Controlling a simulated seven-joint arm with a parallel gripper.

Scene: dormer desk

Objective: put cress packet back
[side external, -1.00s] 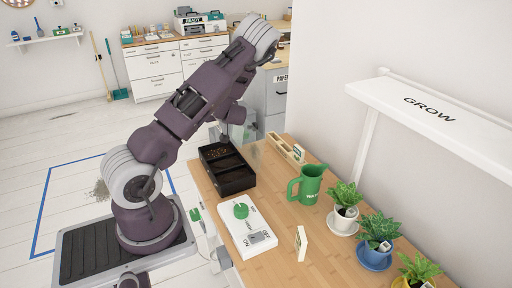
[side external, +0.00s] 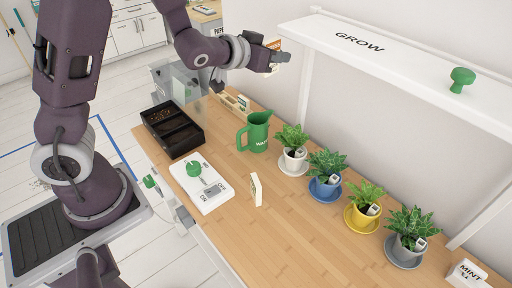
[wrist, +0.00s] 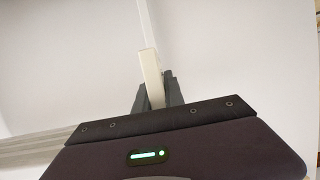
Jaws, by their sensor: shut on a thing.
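My gripper (side external: 282,58) is raised above the far part of the desk, left of the wall shelf. It is shut on a thin packet (side external: 271,45), orange and whitish in the side view; its name cannot be read. In the wrist view the packet (wrist: 151,75) is a pale edge-on slab between the dark fingers (wrist: 155,95). A wooden seed box (side external: 230,101) with at least one pale packet in it sits on the desk below, behind the green jug.
A green jug (side external: 258,137), black soil tray (side external: 190,146) and white switch board (side external: 214,204) stand on the desk. Several potted plants line the right side under the white GROW shelf (side external: 390,60). A MINT box (side external: 466,272) is at lower right. The desk's front middle is clear.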

